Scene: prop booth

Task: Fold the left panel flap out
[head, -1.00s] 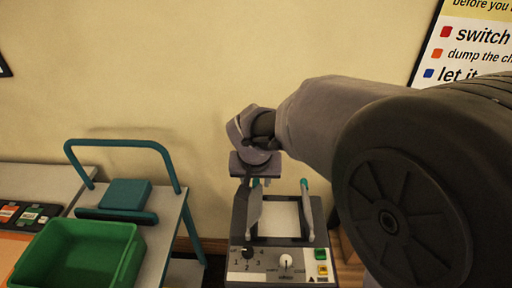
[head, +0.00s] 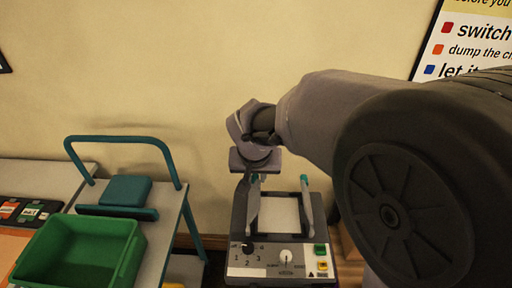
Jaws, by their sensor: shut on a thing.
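The device (head: 237,226) is a grey box with a control panel on its front and a pale plate between two upright grey flaps. The left panel flap (head: 253,209) stands nearly upright at the plate's left side. The right flap (head: 306,203) also stands up, with a teal tip. My gripper (head: 254,179) points down from above and is shut on the top end of the left flap. Its fingers are small here, and they partly hide the flap's tip.
Left of the device is a grey cart with a teal rail (head: 165,150), a teal block (head: 126,190) and a green bin (head: 128,262). The wall is close behind. A poster (head: 470,45) hangs at the upper right.

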